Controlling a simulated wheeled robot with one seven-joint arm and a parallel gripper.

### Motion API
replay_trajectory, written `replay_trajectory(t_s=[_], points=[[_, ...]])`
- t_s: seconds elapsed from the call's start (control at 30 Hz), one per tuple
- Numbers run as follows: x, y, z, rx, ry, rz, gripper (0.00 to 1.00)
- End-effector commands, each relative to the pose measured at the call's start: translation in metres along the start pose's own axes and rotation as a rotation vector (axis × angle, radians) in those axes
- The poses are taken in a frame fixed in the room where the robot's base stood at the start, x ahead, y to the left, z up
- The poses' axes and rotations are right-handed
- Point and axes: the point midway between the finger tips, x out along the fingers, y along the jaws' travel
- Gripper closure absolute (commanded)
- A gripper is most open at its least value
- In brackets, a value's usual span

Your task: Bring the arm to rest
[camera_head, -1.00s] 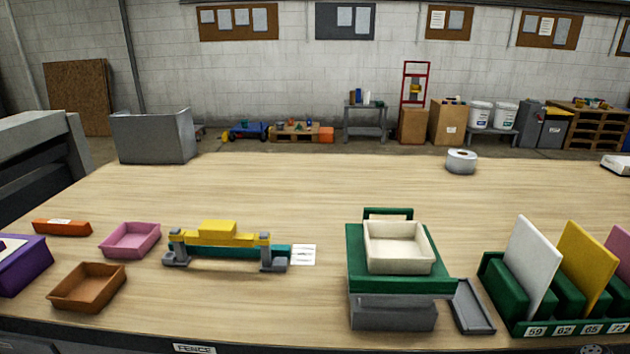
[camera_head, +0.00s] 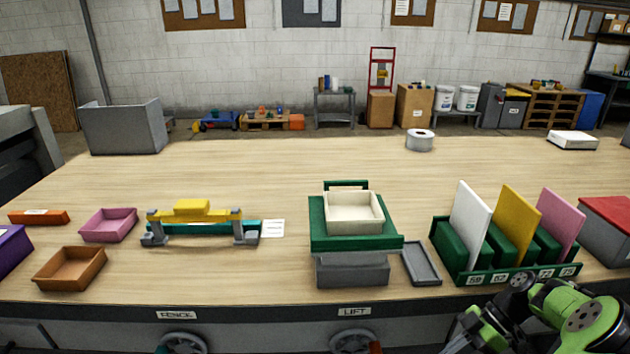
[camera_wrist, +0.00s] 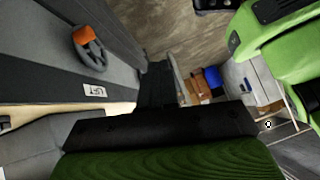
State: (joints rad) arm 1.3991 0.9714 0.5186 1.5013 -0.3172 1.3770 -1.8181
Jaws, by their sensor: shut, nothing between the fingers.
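My green and black arm (camera_head: 570,318) shows at the lower right of the head view, in front of the bench's near edge and below the green rack. It is folded close and its fingertips cannot be made out there. In the wrist view my gripper (camera_wrist: 158,82) shows as dark fingers close together, with nothing seen held between them. A green part of my arm fills the upper right of that view.
The bench (camera_head: 270,165) holds a green stand with a cream tray (camera_head: 354,213), a rack of upright panels (camera_head: 505,272), a yellow-topped fixture (camera_head: 200,215), a pink tray (camera_head: 108,225) and a brown tray (camera_head: 70,268). The rack stands closest to my arm. The bench's back middle is clear.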

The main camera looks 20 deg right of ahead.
Motion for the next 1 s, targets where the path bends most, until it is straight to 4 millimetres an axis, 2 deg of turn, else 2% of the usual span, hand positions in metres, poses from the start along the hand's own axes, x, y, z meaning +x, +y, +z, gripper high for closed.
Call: replay_trajectory(t_s=[0.03, 0.17, 0.27, 0.37, 0.4, 0.5, 0.63, 0.7, 0.8, 0.9, 1.0], points=[[-0.003, 0.0, -0.017, 0.023, -0.043, -0.015, 1.0], [-0.007, -0.002, -0.057, 0.123, -0.164, -0.033, 1.0], [-0.01, -0.008, -0.097, 0.215, -0.282, -0.019, 1.0], [-0.012, -0.022, -0.147, 0.325, -0.422, 0.043, 1.0], [-0.013, -0.031, -0.17, 0.374, -0.478, 0.089, 1.0], [-0.014, -0.059, -0.223, 0.491, -0.579, 0.245, 1.0], [-0.015, -0.104, -0.277, 0.616, -0.595, 0.492, 1.0], [-0.016, -0.132, -0.298, 0.675, -0.546, 0.622, 1.0], [-0.017, -0.17, -0.319, 0.751, -0.414, 0.776, 1.0], [-0.018, -0.199, -0.327, 0.819, -0.258, 0.862, 1.0], [-0.017, -0.215, -0.328, 0.869, -0.143, 0.892, 1.0]])
